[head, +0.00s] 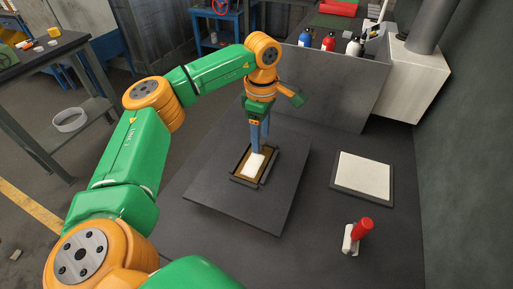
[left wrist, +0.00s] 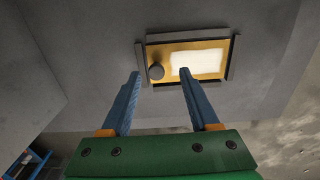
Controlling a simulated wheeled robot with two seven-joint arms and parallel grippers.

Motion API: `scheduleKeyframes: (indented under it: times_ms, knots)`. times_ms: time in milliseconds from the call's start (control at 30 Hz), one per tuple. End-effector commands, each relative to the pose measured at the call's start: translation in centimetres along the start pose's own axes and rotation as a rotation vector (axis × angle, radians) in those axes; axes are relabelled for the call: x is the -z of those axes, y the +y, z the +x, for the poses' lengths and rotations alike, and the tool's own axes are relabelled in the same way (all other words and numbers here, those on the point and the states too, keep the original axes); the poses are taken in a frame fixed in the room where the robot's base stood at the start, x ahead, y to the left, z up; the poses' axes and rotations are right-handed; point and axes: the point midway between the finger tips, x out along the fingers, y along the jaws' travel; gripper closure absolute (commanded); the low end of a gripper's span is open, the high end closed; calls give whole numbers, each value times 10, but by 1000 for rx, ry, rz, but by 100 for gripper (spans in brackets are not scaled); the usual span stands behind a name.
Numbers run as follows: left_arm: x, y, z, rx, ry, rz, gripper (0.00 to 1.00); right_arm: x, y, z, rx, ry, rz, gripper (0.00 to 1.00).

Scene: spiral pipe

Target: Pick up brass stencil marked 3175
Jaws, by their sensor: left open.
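The brass stencil (left wrist: 190,46) is a flat yellowish plate with a bright white patch and a dark round knob near its left side. It lies in a dark frame; the head view shows its brass edge (head: 268,162) on the dark square board. No marking is legible. My left gripper (head: 257,148) points down at the plate's far end in the head view. Its two blue fingers (left wrist: 159,73) are open with nothing held between them. The knob appears between the fingertips in the left wrist view. Contact cannot be told. My right gripper is not in view.
The dark square board (head: 215,190) lies on the dark table. To its right are a white pad on a dark base (head: 363,175) and a red-handled tool (head: 360,233). A grey panel (head: 335,90) with bottles behind it stands at the back.

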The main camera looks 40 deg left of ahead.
Motion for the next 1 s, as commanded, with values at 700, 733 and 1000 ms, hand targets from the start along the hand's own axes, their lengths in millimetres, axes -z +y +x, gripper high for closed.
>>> scheduleKeyframes:
  times_ms: [700, 733, 1000]
  knots:
    - [0, 0, 9, 0, -1, 1, 100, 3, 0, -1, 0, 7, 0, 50]
    - [0, 0, 9, 0, -1, 1, 100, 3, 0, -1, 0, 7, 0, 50]
    - [-1, 1, -7, -4, -2, 0, 100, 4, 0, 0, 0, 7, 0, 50]
